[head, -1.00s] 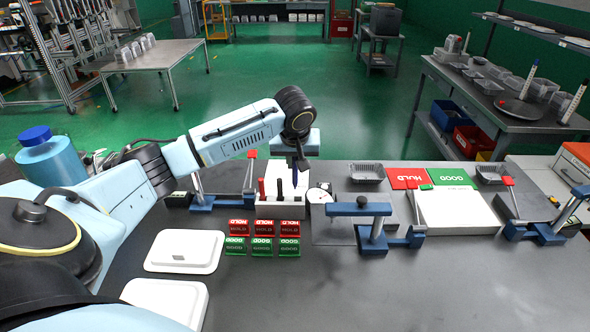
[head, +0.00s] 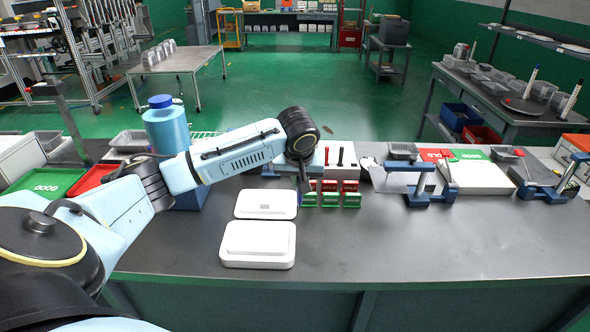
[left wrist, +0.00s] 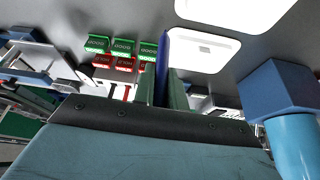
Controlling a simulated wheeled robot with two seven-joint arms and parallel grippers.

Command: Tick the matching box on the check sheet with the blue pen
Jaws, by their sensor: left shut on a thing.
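My left gripper (head: 303,187) is shut on the blue pen, above the table beside the small signs. In the left wrist view the blue pen (left wrist: 162,60) stands out between the two fingertips (left wrist: 164,88). In the head view the pen is mostly hidden by the gripper. I cannot make out a check sheet with boxes. Two white rounded panels, one farther (head: 266,204) and one nearer (head: 257,243), lie flat to the left of and in front of the gripper. My right gripper is not in view.
Red HOLD and green GOOD signs (head: 331,200) stand just right of the gripper. Behind them a white holder carries a red pen (head: 326,155) and a black pen (head: 340,156). A blue bottle (head: 167,125) stands at left. Blue clamp fixtures (head: 432,190) stand at right.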

